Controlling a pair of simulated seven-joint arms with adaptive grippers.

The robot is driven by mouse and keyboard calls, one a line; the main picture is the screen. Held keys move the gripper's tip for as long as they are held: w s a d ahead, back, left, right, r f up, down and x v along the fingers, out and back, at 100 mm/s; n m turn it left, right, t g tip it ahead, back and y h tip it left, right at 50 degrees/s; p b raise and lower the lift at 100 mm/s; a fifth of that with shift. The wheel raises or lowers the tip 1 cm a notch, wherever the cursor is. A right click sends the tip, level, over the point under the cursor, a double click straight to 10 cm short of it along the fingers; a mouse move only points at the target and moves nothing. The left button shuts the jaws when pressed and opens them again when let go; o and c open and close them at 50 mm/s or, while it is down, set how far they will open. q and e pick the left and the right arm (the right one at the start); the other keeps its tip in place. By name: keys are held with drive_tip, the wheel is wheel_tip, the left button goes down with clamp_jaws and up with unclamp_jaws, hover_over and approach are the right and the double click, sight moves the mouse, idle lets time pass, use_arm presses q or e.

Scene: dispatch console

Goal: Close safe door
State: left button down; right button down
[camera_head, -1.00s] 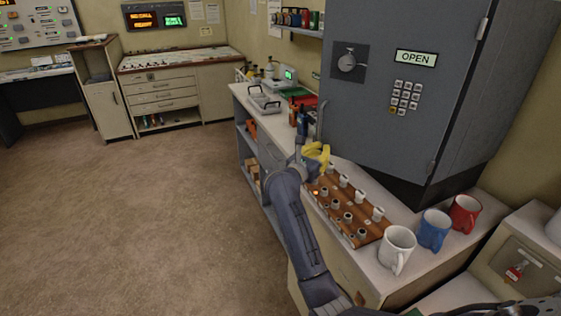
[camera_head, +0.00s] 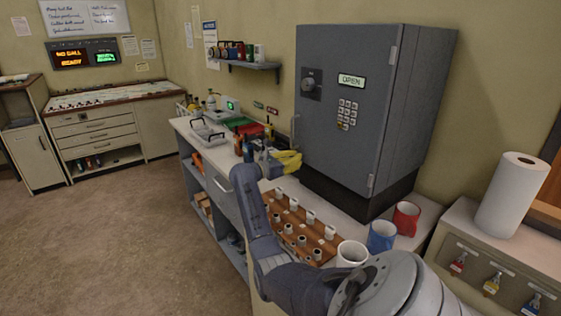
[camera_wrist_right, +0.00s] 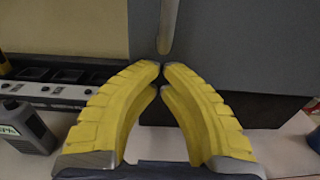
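The grey safe (camera_head: 335,140) stands on the counter, with a dial, a keypad and a panel reading OPEN on its door. Its hinges are on the right and its handle (camera_head: 295,130) is on the left edge. I cannot tell how far the door stands ajar. My right gripper (camera_head: 298,161) has yellow fingers and is just below the handle, in front of the door's lower left. In the right wrist view its fingertips (camera_wrist_right: 162,70) meet with nothing between them, and the handle (camera_wrist_right: 168,28) is just beyond them. My left gripper is not in view.
A wooden peg board (camera_head: 285,232) lies before the safe. White (camera_head: 350,254), blue (camera_head: 382,236) and red (camera_head: 406,218) mugs stand at its right. A dark bottle (camera_wrist_right: 28,125) is left of the fingers. The floor at left is clear.

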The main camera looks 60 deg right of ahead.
drive_tip(key=shift+s+d, duration=0.1)
idle(0.5)
drive_tip(key=v, duration=1.4)
drive_tip(key=shift+r, duration=0.1)
drive_tip(key=x, duration=1.4)
idle(0.3)
